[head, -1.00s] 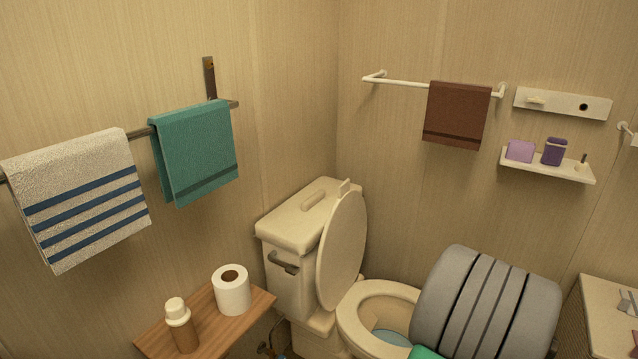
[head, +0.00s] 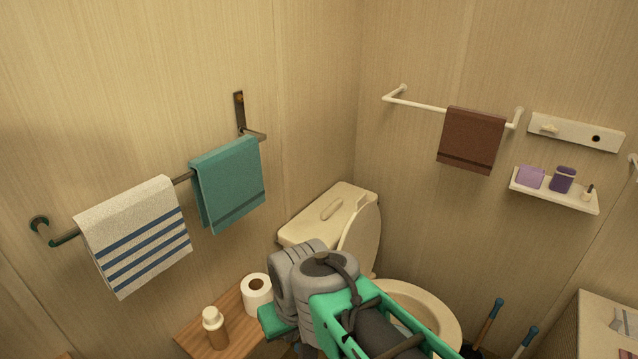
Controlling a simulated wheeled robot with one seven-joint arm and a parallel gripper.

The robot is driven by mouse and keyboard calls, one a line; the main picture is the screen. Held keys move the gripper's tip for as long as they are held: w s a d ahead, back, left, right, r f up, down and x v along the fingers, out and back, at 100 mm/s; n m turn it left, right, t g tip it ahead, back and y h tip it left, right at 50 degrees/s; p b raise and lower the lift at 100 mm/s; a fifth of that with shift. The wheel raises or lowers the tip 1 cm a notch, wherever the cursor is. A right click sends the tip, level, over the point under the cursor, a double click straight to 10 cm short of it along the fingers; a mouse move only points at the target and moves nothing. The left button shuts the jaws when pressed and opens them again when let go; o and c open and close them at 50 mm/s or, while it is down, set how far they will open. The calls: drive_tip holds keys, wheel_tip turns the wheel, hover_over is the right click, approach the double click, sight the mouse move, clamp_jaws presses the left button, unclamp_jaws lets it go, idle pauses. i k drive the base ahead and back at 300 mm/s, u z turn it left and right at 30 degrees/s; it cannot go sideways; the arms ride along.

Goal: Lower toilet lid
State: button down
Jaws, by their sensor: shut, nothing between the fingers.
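The toilet lid (head: 364,236) is raised and stands upright against the front of the cream tank (head: 335,207). My arm hides its lower left part. The toilet bowl (head: 438,308) lies open below and to the right of the lid, its left side also behind my arm. My arm's grey and green links cross the lower middle of the head view, in front of the toilet. My gripper's fingers do not show, so I cannot see where they are relative to the lid.
A wooden stand (head: 238,329) at the lower left holds a toilet roll (head: 257,300) and a bottle (head: 214,330), close to my arm. Two blue-handled tools (head: 492,318) stand right of the bowl. A counter (head: 597,325) is at far right. Towels hang on both walls.

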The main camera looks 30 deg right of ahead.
sight(360, 237)
drive_tip(key=z, duration=0.3)
drive_tip(key=k, duration=0.35)
drive_tip(key=z, duration=1.45)
drive_tip(key=i, duration=0.85)
drive_tip(key=u, duration=0.9)
drive_tip(key=i, duration=0.35)
drive_tip(key=u, duration=0.25)
